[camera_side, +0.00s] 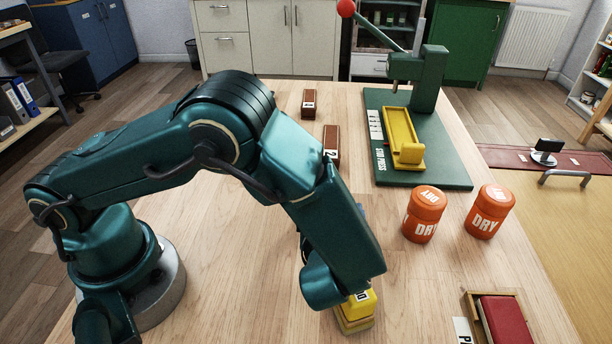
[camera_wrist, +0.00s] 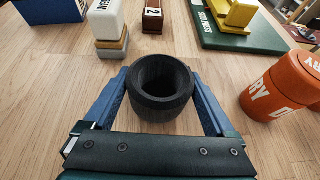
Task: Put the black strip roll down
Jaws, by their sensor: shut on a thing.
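The black strip roll (camera_wrist: 163,78) is a thick black ring with an open hole facing up, seen in the middle of the wrist view. My gripper (camera_wrist: 160,92) has its two blue fingers on either side of the roll and is shut on it. Bare wooden table shows around the roll. I cannot tell whether the roll's underside touches the table. In the side view my arm hides the gripper and the roll.
Two orange DRY jars (camera_side: 424,214) (camera_side: 490,211) stand on the right of the wooden table (camera_side: 260,240). A green press (camera_side: 420,120) with a yellow tray stands at the back. Two brown blocks (camera_side: 310,103) (camera_side: 331,146) stand left of it. A yellow block (camera_side: 358,304) is near my wrist.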

